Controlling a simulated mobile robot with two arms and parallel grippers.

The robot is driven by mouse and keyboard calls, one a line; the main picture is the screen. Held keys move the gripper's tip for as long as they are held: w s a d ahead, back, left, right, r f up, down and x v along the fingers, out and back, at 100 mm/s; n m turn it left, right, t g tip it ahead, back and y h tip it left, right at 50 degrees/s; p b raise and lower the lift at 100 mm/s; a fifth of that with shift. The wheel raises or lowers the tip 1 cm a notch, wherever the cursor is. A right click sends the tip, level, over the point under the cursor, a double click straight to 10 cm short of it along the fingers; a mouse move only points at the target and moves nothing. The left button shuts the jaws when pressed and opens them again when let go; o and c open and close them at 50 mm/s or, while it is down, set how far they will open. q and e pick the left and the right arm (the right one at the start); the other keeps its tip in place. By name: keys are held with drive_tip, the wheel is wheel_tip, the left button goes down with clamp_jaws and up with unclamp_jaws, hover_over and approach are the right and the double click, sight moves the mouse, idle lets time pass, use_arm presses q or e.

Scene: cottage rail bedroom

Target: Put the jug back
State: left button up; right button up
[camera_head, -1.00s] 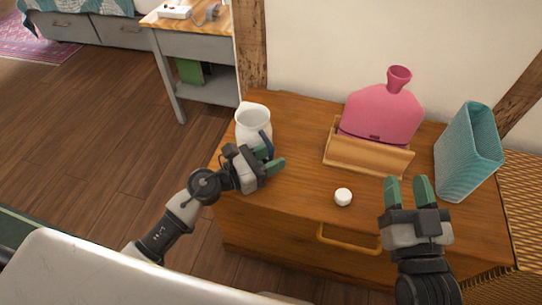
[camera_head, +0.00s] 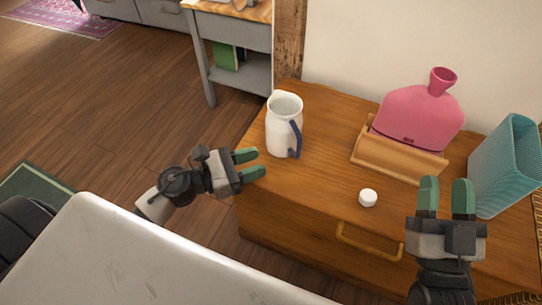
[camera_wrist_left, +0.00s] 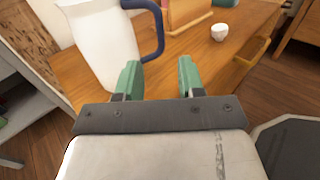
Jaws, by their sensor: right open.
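The white jug (camera_head: 282,128) with a dark blue handle stands upright on the left end of the wooden chest top (camera_head: 318,150). It also shows in the left wrist view (camera_wrist_left: 101,42), ahead and a little left of the fingers, with its handle to the right. My left gripper (camera_head: 250,166) is open and empty, just in front of the jug and apart from it. Its green fingers also show in the left wrist view (camera_wrist_left: 160,80). My right gripper (camera_head: 444,197) is open and empty over the front right of the chest.
A pink vase-like bottle (camera_head: 420,112) sits behind a wooden holder (camera_head: 398,157). A small white knob-like item (camera_head: 368,198) lies near the front. A teal ribbed container (camera_head: 503,165) stands at right. A grey side table (camera_head: 235,33) stands back left.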

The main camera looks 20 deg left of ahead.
use_arm(q)
drive_tip(key=s+d+r+m+t+y, duration=0.1)
drive_tip(key=r+m+t, duration=0.4)
drive_tip(key=m, duration=0.9)
drive_tip(key=s+d+r+m+t+y, duration=0.2)
drive_tip(key=r+m+t+y, duration=0.3)
drive_tip(key=r+m, duration=0.5)
drive_tip(key=d+m+y, duration=0.1)
drive_tip(key=m, duration=0.4)
drive_tip(key=shift+d, duration=0.25)
